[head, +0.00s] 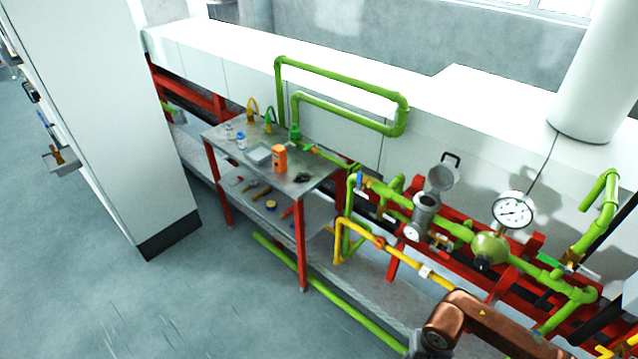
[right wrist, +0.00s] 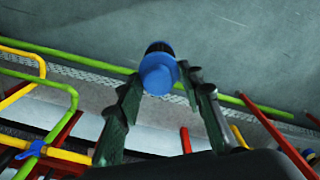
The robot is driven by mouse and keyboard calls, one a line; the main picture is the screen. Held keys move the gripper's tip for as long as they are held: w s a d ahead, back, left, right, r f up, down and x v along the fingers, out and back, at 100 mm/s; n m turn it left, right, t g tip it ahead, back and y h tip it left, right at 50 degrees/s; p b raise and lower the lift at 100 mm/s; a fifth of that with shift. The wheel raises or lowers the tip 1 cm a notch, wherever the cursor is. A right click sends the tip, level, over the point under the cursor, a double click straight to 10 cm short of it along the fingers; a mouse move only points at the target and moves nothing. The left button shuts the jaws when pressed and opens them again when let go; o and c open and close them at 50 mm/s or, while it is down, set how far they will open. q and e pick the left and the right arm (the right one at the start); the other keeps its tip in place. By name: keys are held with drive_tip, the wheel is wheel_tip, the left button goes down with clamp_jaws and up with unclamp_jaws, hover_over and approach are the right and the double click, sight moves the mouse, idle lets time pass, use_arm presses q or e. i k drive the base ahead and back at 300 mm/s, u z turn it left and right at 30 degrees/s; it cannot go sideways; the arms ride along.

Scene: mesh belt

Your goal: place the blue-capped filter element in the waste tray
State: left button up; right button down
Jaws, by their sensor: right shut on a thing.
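In the right wrist view, the blue-capped filter element (right wrist: 158,70) is held between the fingertips of my right gripper (right wrist: 160,84). Its round blue cap faces the camera, with a dark end beyond it, and most of its body is hidden. In the head view my copper-coloured right arm comes in at the bottom right, and the gripper and element cannot be made out there. A small light grey tray (head: 258,154) lies on the metal table (head: 310,181); it looks like the waste tray. My left gripper is in neither view.
On the table stand an orange box (head: 279,158), a small blue-and-white item (head: 241,141) and a dark item (head: 302,178). A grey canister (head: 424,218) with its lid (head: 443,177) up, a gauge (head: 513,210) and green and yellow pipes lie to the right.

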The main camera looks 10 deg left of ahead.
sight(261, 156)
drive_tip(key=u, duration=0.65)
drive_tip(key=i, duration=0.6)
drive_tip(key=u, duration=1.45)
drive_tip(key=i, duration=2.5)
drive_tip(key=z, duration=1.35)
drive_tip(key=i, duration=0.7)
drive_tip(key=z, duration=0.8)
